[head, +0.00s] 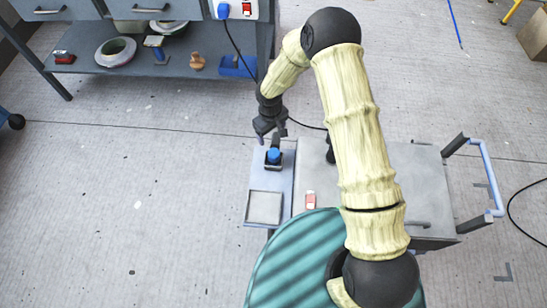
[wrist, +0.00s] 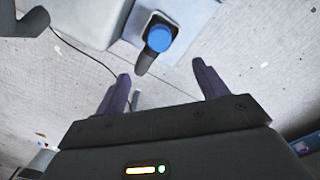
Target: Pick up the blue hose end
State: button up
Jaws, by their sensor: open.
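The blue hose end (head: 273,155) is a round blue cap on a dark block or fitting at the far end of the pale blue side shelf. In the wrist view, the blue hose end (wrist: 160,38) is at the top centre, with a dark tube-like part running from it towards the gap between my fingers. My gripper (head: 270,132) is just beyond and above it in the head view. In the wrist view, my gripper (wrist: 161,70) has its two fingers wide apart and nothing between them. I cannot tell the exact height gap.
The pale blue shelf (head: 250,178) holds a grey square tray (head: 264,207). A red and white item (head: 310,200) lies on the grey cart top (head: 408,170) beside it. A workbench (head: 180,63) with a power socket and black cable stands behind. Floor at left is clear.

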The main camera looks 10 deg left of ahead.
aim_at(273, 153)
notch_tip(273, 153, down, 10)
jog(key=shift+w+d+r+b, duration=0.1)
jog(key=shift+r+b, duration=0.15)
jog(key=shift+b, duration=0.2)
jog(key=f, duration=0.4)
jog(key=shift+s+d+f, duration=0.1)
jog(key=shift+s+d, duration=0.15)
jog(key=shift+s, duration=0.05)
jog(key=shift+f+b, duration=0.3)
jog(key=shift+f, duration=0.2)
jog(key=c, duration=1.1)
jog(key=shift+r, duration=0.1)
